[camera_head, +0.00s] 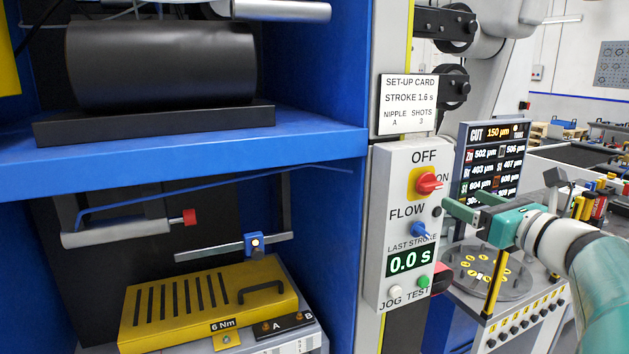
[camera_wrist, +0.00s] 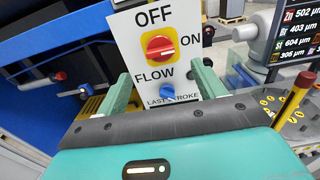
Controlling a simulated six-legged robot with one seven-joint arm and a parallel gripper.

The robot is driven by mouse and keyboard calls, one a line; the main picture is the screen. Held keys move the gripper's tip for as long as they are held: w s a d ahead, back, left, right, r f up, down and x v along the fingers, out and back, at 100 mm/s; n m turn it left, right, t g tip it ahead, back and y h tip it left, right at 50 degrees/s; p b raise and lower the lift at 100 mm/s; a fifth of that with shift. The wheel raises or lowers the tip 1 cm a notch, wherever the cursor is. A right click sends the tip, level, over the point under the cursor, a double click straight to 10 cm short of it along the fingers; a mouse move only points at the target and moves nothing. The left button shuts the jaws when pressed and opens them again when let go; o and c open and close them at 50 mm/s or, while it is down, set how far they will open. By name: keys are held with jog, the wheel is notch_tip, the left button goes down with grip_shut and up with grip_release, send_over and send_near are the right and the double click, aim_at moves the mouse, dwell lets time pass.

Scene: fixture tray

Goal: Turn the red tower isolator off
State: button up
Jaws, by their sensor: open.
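The red tower isolator (camera_head: 429,183) is a red rotary knob on a yellow plate, on a light grey control panel (camera_head: 378,240). It also shows in the wrist view (camera_wrist: 160,48), where its pale mark points right, towards ON; OFF is printed above it. My gripper (camera_head: 462,202) is open and empty, just right of the panel and slightly below the isolator in the head view. In the wrist view my gripper's two fingers (camera_wrist: 162,84) stand apart, below and to either side of the isolator, with no contact visible.
Below the isolator are a blue FLOW knob (camera_head: 421,230), a display reading 0.0 s (camera_head: 411,261), and JOG and TEST buttons. A set-up card (camera_head: 407,104) hangs above. A blue shelf (camera_head: 200,143) lies left; a screen (camera_head: 491,160) stands behind my gripper.

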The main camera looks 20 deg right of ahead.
aim_at(435, 186)
jog(key=w, duration=0.9)
jog(key=shift+a, duration=0.1)
jog(key=shift+s, duration=0.1)
jog(key=c, duration=1)
